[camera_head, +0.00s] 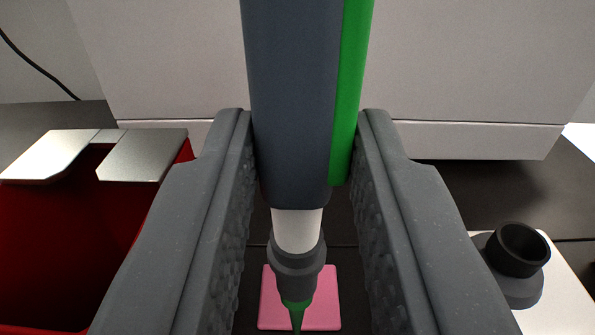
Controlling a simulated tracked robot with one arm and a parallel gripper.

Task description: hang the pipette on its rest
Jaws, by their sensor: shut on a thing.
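The pipette (292,110) is upright in the middle of the head camera view. It has a dark grey-blue body with a green strip on its right, a white collar, a grey lower cone and a green tip pointing down. My gripper (303,185) is shut on the pipette's body, one textured finger on each side. The pipette's upper part is cut off by the top edge of the picture. I cannot see a part that I can surely call the rest.
A red bin (70,245) with a silver metal notched plate (145,155) on its rim stands at the left. A pink square (330,310) lies below the pipette tip. A black cup-like holder (518,265) on a white base stands at the right. A pale machine wall (470,70) fills the back.

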